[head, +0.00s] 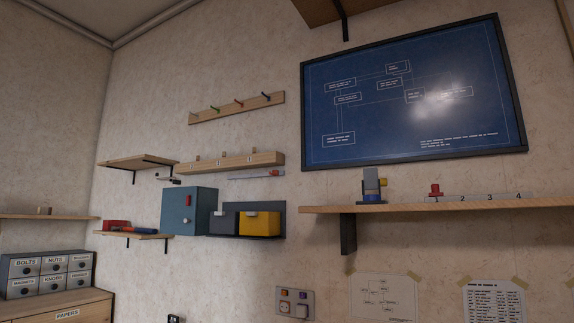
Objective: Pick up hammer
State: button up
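I cannot make out a hammer for certain. A red object (116,225) with a darker part beside it lies on the small low shelf (160,236) at left, too small to name. My gripper is not in view.
A blue cabinet (189,211) and black and yellow bins (259,223) are on the wall. A long shelf (460,208) at right holds a grey device (373,185) and a red peg (435,190). Labelled drawers (48,273) stand at lower left.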

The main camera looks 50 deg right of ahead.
aim_at(120, 228)
jog(key=z, duration=1.55)
jog(key=u, duration=0.3)
jog(key=i+j+u, duration=0.15)
jog(key=u, duration=0.3)
jog(key=i+u, duration=0.2)
jog(key=u, duration=0.25)
jog(key=i+u, duration=0.2)
jog(key=u, duration=0.3)
